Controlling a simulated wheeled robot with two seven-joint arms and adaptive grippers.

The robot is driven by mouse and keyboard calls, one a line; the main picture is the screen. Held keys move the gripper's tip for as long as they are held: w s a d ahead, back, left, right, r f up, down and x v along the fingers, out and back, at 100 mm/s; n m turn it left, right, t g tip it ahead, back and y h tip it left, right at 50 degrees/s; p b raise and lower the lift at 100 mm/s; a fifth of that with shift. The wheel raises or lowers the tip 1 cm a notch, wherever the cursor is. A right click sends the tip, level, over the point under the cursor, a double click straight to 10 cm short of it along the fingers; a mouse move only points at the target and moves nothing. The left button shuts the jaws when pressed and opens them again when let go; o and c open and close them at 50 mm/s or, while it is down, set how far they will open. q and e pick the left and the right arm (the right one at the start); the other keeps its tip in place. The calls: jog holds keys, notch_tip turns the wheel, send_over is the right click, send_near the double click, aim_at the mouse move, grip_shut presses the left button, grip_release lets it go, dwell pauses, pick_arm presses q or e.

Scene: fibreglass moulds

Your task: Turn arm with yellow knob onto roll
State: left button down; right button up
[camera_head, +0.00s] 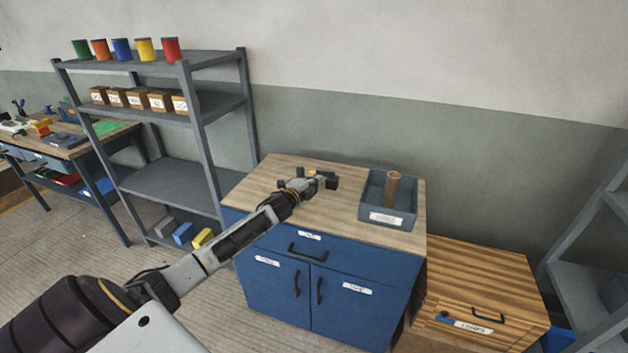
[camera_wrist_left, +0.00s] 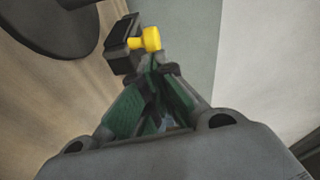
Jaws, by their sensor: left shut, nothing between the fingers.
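The yellow knob (camera_head: 312,172) sits on a small dark device at the back of the wooden cabinet top. In the left wrist view the yellow knob (camera_wrist_left: 150,39) is attached to a black block (camera_wrist_left: 121,40). My left gripper (camera_head: 311,183) is shut and empty, its fingertips (camera_wrist_left: 156,68) close to the knob. I cannot tell whether they touch it. A brown roll (camera_head: 392,187) stands upright in a grey-blue bin to the right. The arm bearing the knob is mostly hidden by my gripper. My right gripper is not in view.
The grey-blue bin (camera_head: 411,215) stands at the right of the cabinet top (camera_head: 345,215). A dark rounded shape (camera_wrist_left: 50,22) fills the upper left of the wrist view. A wooden drawer unit (camera_head: 480,290) is right of the cabinet. A metal shelf (camera_head: 165,178) stands at left.

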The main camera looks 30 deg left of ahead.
pick_arm(q)
jog(key=shift+a, duration=0.1)
dwell(0.3)
jog(key=shift+w+a, duration=0.2)
jog(key=shift+a, duration=0.8)
jog(key=shift+s+d+p, duration=0.15)
jog(key=shift+p, duration=0.2)
